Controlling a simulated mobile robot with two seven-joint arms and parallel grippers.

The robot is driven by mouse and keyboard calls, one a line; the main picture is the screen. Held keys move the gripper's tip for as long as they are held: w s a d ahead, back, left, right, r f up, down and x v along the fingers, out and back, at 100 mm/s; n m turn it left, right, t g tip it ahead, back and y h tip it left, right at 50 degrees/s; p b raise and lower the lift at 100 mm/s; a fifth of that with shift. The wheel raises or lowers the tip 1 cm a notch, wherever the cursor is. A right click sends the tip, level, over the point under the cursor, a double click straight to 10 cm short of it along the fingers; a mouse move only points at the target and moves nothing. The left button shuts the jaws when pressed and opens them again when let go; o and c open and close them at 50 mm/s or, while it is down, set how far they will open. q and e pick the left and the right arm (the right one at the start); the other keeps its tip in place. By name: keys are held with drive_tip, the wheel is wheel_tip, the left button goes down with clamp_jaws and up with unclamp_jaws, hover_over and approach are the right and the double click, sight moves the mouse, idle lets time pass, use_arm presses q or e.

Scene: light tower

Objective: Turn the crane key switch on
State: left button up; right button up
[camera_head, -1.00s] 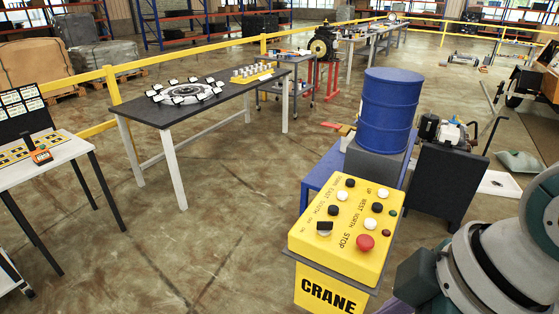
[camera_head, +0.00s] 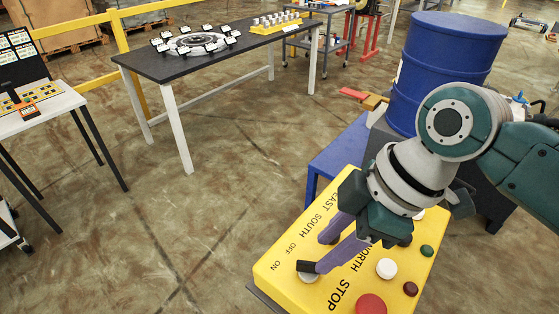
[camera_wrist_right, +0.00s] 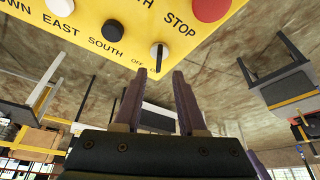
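The yellow crane control box (camera_head: 275,268) is at the bottom of the head view. Its key switch (camera_head: 308,277) is a silver disc with a black handle, near the OFF and ON lettering. In the right wrist view the key switch (camera_wrist_right: 158,50) shows its handle upright in the picture, pointing at the ON lettering. My right gripper (camera_head: 322,253) is over the box with its purple fingers open. In the wrist view the fingers (camera_wrist_right: 159,76) are apart, with the handle in line with the gap. I cannot tell whether they touch it. My left gripper is not in view.
A red stop button (camera_head: 371,304), a white button (camera_head: 387,268) and other buttons sit near the key switch. A blue drum (camera_head: 440,60) stands behind the box. A dark table (camera_head: 150,62) is at the back left. Open floor lies left of the box.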

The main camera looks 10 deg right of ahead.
sight(310, 264)
drive_tip(key=x, duration=0.5)
drive_tip(key=shift+b, duration=0.4)
drive_tip(key=shift+w, duration=0.1)
clamp_jaws()
